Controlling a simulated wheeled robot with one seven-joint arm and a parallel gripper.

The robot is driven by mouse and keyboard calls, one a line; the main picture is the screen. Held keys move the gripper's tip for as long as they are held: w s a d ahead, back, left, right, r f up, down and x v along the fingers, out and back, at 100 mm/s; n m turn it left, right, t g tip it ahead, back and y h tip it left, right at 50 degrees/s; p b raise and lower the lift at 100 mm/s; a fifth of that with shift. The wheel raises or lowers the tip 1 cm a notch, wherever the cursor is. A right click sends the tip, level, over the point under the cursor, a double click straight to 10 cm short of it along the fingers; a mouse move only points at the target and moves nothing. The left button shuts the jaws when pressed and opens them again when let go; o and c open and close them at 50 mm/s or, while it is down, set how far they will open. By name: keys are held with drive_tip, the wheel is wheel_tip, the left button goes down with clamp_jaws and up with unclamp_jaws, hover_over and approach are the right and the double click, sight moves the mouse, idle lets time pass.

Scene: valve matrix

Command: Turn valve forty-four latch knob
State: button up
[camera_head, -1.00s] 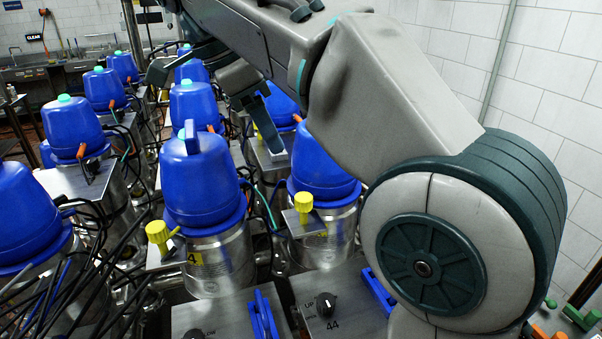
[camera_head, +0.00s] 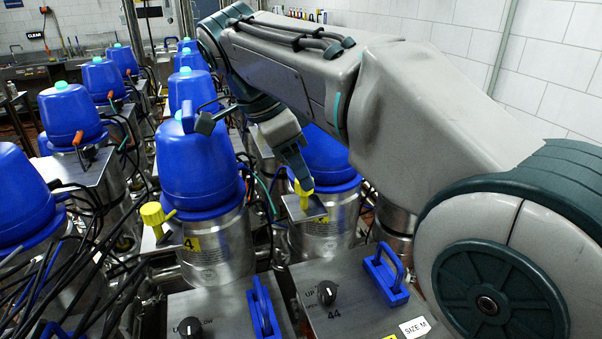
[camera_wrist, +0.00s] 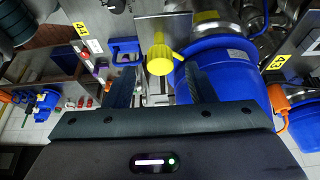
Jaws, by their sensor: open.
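A yellow latch knob (camera_head: 303,197) stands on a small metal plate in front of a blue-topped valve (camera_head: 325,160), behind the panel marked 44 (camera_head: 335,314). In the head view, one finger of my gripper (camera_head: 252,146) points down close above this knob and overlaps its top. In the wrist view, a yellow knob (camera_wrist: 159,55) shows between and beyond the two dark fingertips of my gripper (camera_wrist: 158,78), with a yellow 44 tag (camera_wrist: 80,28) to its left. My gripper is open and empty. Contact with the knob cannot be told.
A second yellow knob (camera_head: 153,214) is beside the neighbouring valve (camera_head: 198,170) on the left. Panel 44 carries a black dial (camera_head: 326,292) and a blue handle (camera_head: 386,272). Several blue-topped valves and black cables crowd the left. A blue body (camera_wrist: 228,85) is close to one finger.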

drive_tip(key=shift+x, duration=1.05)
drive_tip(key=c, duration=1)
drive_tip(key=shift+o, duration=0.2)
